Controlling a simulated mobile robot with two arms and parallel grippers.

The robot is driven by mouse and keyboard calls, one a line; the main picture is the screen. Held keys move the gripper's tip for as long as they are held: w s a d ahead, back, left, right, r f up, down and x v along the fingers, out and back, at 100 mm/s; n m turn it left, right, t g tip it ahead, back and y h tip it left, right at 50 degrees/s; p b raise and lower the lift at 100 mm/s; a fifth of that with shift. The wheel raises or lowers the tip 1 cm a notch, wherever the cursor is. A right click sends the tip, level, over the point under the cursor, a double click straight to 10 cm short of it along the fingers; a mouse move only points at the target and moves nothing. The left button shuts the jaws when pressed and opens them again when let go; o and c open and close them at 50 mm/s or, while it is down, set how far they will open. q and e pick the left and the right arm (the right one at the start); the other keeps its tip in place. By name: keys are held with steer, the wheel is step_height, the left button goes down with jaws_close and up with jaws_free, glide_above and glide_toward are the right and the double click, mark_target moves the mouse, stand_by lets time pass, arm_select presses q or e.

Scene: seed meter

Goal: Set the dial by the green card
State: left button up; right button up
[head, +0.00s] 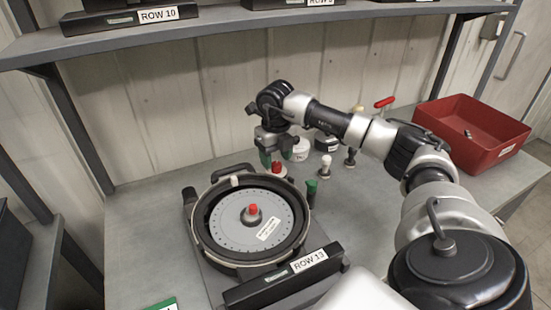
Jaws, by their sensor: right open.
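The round seed meter (208,246) stands open on the bench, with a grey dial disc (236,230) inside a black ring. The disc has a red-topped centre knob (252,210), marks near its rim and a white label (268,229). A green card (163,305) shows only partly at the bottom edge. My right gripper (276,160) is open, pointing down behind the meter, just above a red-knobbed piece (278,168). A green patch shows by its left finger; I cannot tell what it belongs to. My left gripper is out of view.
Knobbed pieces with green (311,187), white (326,166) and black (350,156) tops stand right of the gripper. A red bin (470,132) is at the right. A black ROW 13 unit (283,280) fronts the meter. A shelf (220,27) overhangs the bench.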

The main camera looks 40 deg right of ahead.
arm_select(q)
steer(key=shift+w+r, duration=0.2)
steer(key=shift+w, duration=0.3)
arm_select(e)
steer(key=shift+f, duration=0.85)
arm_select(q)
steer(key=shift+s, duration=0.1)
arm_select(e)
steer(key=shift+c, duration=0.3)
steer(key=c, duration=0.9)
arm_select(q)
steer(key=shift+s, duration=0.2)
